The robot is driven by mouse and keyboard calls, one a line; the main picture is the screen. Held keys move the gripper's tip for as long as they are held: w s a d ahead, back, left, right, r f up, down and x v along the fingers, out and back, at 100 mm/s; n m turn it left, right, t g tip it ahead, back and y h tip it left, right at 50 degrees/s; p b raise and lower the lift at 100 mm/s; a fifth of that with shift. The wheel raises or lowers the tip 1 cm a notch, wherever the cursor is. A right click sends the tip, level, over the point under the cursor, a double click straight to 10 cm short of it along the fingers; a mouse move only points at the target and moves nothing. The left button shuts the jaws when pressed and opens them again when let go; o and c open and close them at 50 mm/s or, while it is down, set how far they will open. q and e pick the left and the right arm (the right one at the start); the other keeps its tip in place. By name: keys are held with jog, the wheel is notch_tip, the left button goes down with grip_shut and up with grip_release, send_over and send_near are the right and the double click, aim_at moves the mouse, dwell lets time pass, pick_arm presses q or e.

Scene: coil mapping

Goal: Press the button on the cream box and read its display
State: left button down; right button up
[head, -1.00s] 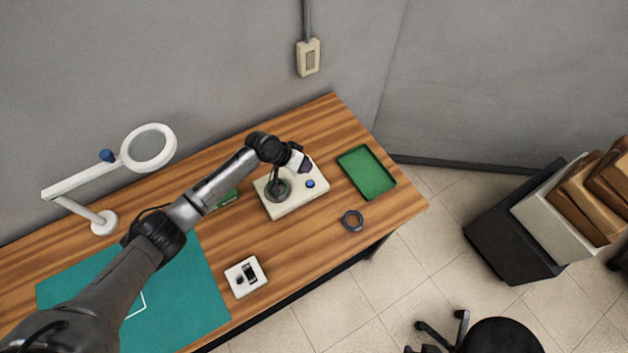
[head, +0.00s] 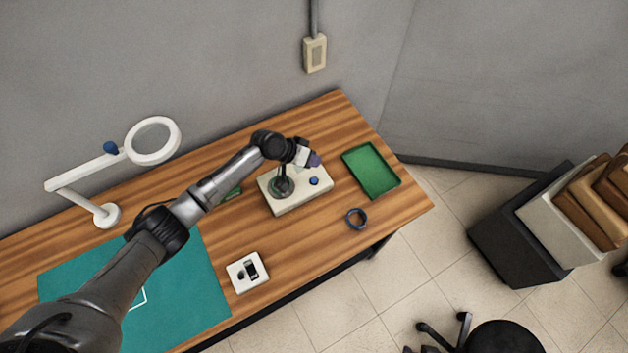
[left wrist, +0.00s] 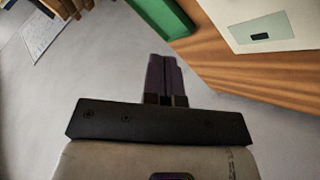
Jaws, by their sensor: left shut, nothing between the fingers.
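The cream box (head: 300,200) sits on the wooden table. A blue button (head: 314,181) is on its top. A dark ring-shaped coil (head: 282,186) is at the left part of the box, partly behind my arm. My left gripper (head: 315,160) is over the far edge of the box, its purple fingers near the button but apart from it. In the left wrist view the fingers (left wrist: 163,76) are shut and empty. The box (left wrist: 293,12) shows at that view's top right, with a grey-green panel (left wrist: 265,27) and a small dark rectangle; no reading is legible. My right gripper is out of view.
A green tray (head: 347,160) is right of the box, and a loose ring (head: 356,218) is near the table's front edge. A white block (head: 240,286), a teal mat (head: 203,300) and a magnifier lamp (head: 107,215) are to the left.

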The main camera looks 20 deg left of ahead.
pick_arm(q)
jog(key=b, duration=0.5)
send_over(313, 179)
notch_tip(313, 179, down, 6)
jog(key=shift+f, duration=0.2)
jog(key=shift+f+b, duration=0.5)
jog(key=shift+f, duration=0.15)
dwell(0.8)
jog(key=shift+f, duration=0.1)
jog(key=shift+f+b, duration=0.35)
dwell(0.3)
